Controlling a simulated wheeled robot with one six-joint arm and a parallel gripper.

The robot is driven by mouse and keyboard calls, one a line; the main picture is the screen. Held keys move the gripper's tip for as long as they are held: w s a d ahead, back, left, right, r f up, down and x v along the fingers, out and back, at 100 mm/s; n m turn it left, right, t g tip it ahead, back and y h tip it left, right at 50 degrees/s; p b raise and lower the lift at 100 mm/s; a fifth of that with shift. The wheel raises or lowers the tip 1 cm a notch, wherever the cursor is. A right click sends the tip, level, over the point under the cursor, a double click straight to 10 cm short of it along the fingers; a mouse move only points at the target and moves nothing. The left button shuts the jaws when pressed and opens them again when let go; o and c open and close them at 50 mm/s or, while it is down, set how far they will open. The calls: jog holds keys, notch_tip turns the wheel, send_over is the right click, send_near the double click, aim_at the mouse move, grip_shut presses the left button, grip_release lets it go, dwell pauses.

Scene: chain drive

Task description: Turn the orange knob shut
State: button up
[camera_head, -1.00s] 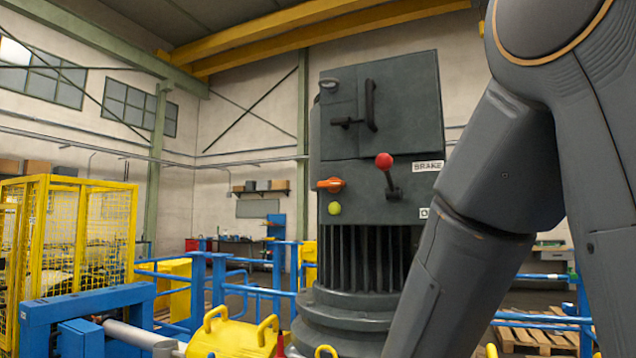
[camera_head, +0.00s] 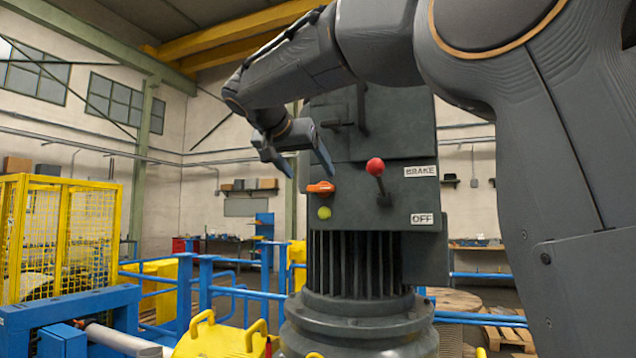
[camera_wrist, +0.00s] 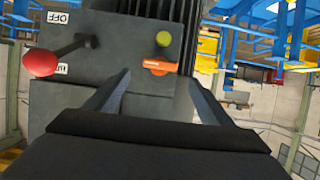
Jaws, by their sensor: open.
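The orange knob (camera_head: 321,188) sits on the front of the dark grey machine cabinet (camera_head: 400,215), with its handle lying about level. My gripper (camera_head: 306,170) is open and empty, just up and left of the knob in the head view, with its blue-grey fingers apart. In the wrist view the knob (camera_wrist: 157,67) lies ahead, beyond and between the two fingertips (camera_wrist: 158,78). I see no contact with the knob.
A yellow-green button (camera_head: 324,212) is just below the knob. A red-balled brake lever (camera_head: 375,167) sticks out to the right, by the BRAKE and OFF labels. A black door handle (camera_head: 361,110) is above. Blue railings (camera_head: 215,290) stand at left.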

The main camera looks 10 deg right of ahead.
aim_at(321, 188)
jog(key=shift+r+p+x, duration=0.2)
jog(key=shift+p+x, duration=1.35)
jog(key=shift+x, duration=2.25)
jog(key=c, duration=1)
jog(key=shift+c, duration=0.2)
